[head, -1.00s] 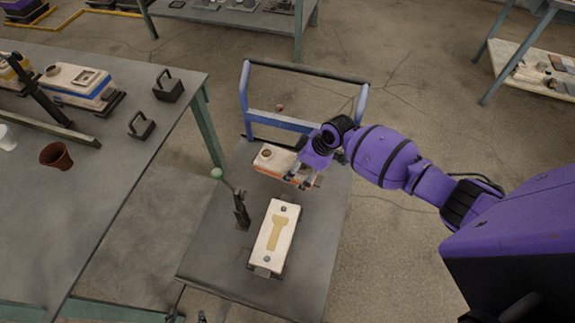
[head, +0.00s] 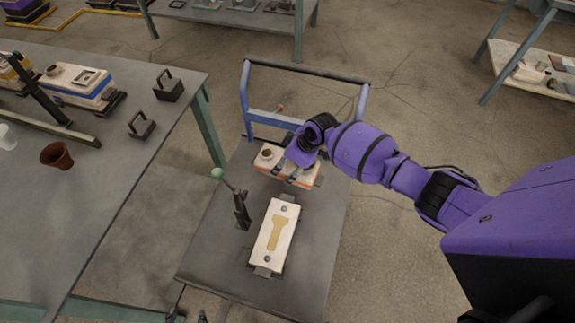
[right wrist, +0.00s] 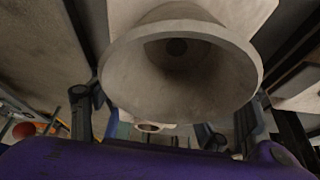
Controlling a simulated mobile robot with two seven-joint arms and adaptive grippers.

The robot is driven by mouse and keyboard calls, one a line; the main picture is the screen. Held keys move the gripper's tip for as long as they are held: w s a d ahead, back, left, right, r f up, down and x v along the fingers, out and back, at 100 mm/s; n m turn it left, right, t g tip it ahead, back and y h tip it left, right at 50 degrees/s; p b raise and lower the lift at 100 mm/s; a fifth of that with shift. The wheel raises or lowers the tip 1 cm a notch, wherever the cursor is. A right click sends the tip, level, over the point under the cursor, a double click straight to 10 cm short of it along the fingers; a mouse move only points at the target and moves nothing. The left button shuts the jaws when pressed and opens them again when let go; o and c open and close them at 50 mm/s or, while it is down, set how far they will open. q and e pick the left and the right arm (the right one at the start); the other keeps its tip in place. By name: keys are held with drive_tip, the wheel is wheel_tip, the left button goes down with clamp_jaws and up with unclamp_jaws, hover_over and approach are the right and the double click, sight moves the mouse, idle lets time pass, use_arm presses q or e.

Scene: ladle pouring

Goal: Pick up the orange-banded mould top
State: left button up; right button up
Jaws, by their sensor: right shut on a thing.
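The orange-banded mould top (head: 266,160) is a pale block with a round pouring cup and an orange band, at the far end of the cart. My right gripper (head: 285,173) is over its middle and shut on it, partly hiding it. In the right wrist view the pale pouring cup (right wrist: 180,65) fills the middle, with my right gripper's fingers (right wrist: 165,120) on either side. I cannot tell whether the mould top is off the cart surface. My left gripper is not in view.
A mould half (head: 275,236) with a tan key-shaped recess lies nearer on the cart (head: 215,262). A green-knobbed lever (head: 240,208) stands left of it. A blue rail (head: 304,72) bounds the cart's far end. The left table (head: 100,190) holds a blue-banded mould, brown cup and black weights.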

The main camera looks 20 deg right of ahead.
sight(289, 162)
drive_tip(key=c, duration=0.8)
drive_tip(key=shift+w+r, duration=0.1)
drive_tip(key=shift+r, duration=0.05)
drive_tip(key=shift+c, duration=0.2)
drive_tip(key=shift+r, duration=0.25)
drive_tip(key=r, duration=0.3)
drive_tip(key=shift+d+r, duration=0.1)
drive_tip(key=shift+d, duration=0.1)
drive_tip(key=s+d+r, duration=0.1)
drive_tip(key=r, duration=0.1)
drive_tip(key=s+d+r, duration=0.1)
drive_tip(key=r, duration=0.1)
drive_tip(key=s+d+r+p, duration=0.1)
drive_tip(key=r, duration=0.1)
drive_tip(key=shift+s+d, duration=0.15)
drive_tip(key=shift+d, duration=0.2)
drive_tip(key=s+d+r, duration=0.3)
drive_tip(key=s+d, duration=0.2)
drive_tip(key=d, duration=0.1)
drive_tip(key=shift+s+d+r, duration=0.15)
drive_tip(key=shift+s+d, duration=0.1)
drive_tip(key=shift+s, duration=0.1)
